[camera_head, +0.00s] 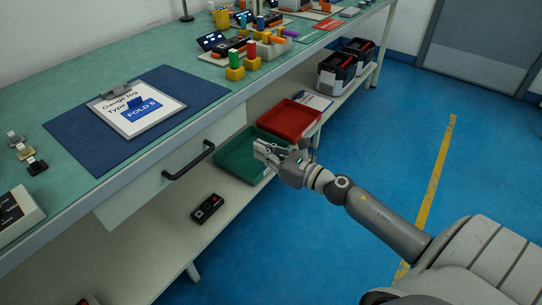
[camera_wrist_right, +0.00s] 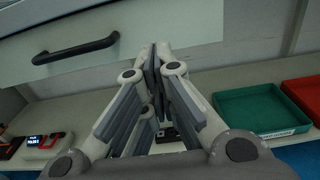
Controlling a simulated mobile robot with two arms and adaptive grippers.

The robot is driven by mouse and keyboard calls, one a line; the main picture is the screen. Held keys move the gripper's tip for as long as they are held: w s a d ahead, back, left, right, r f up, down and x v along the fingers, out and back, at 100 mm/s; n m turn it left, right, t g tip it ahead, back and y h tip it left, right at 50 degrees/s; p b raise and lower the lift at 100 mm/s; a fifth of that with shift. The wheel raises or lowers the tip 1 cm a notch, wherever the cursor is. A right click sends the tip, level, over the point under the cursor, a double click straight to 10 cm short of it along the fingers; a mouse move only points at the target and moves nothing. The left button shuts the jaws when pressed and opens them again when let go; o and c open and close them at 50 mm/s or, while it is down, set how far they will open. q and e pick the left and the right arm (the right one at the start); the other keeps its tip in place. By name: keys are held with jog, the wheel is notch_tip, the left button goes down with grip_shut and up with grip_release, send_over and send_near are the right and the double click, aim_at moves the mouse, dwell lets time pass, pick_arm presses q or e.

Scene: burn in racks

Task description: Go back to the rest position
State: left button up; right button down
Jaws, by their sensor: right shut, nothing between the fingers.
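My right gripper (camera_head: 268,150) reaches in from the right in the head view. It is in front of the bench, over the lower shelf's green tray as seen from the head. In the right wrist view my right gripper (camera_wrist_right: 157,50) has its fingers together with nothing between them. The drawer handle (camera_wrist_right: 76,47) is at the upper left of that view, apart from the fingers. My left gripper is not in view.
The bench (camera_head: 230,103) carries a clipboard (camera_head: 138,108) on a blue mat (camera_head: 75,130). The lower shelf holds a green tray (camera_head: 236,165), a red tray (camera_head: 290,120) and a black device (camera_head: 207,208). Blue floor (camera_head: 375,140) lies open to the right.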

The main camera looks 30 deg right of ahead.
jog(key=shift+v, duration=1.2)
